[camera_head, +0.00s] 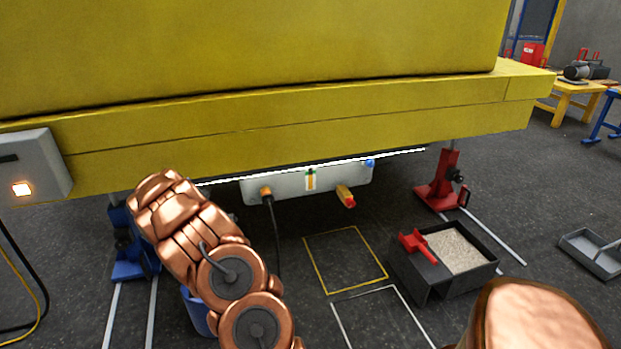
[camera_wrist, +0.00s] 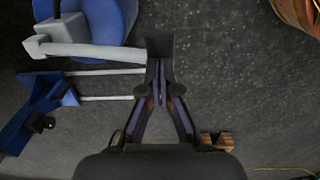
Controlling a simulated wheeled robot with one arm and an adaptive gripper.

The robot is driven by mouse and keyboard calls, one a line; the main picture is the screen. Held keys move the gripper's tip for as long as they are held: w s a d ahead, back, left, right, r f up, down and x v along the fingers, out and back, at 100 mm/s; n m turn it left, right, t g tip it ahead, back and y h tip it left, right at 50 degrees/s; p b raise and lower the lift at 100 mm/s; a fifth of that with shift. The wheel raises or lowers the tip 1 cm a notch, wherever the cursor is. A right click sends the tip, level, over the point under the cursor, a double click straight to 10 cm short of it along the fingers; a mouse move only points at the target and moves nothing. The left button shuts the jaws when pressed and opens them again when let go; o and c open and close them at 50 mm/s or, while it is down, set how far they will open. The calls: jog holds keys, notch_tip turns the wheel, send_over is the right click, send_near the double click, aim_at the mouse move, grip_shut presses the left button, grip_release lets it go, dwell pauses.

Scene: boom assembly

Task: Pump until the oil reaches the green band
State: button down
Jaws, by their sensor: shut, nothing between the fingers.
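The sight gauge (camera_head: 311,179) with a green mark and a yellow part is on a pale panel (camera_head: 295,187) under the yellow boom; its oil level is too small to read. A blue round drum (camera_wrist: 108,18) shows at the top left of the wrist view, with a grey pump lever (camera_wrist: 95,50) across it. The lever ends in a dark grip (camera_wrist: 160,46). My gripper (camera_wrist: 161,75) is shut and empty, its fingertips at this dark end; contact cannot be told. In the head view, the drum (camera_head: 194,308) is mostly behind my arm, and my gripper is hidden.
A blue stand (camera_head: 130,262) is at left, a red stand (camera_head: 440,190) at right. A black tray (camera_head: 415,280) of granules with a red scoop (camera_head: 417,246) sits on the floor. A yellow-red handle (camera_head: 346,196) hangs from the panel. The yellow-outlined floor square is clear.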

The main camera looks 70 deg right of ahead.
jog(key=shift+f, duration=2.35)
jog(key=shift+r, duration=0.1)
jog(key=shift+r+p, duration=1.85)
jog(key=shift+r, duration=3.6)
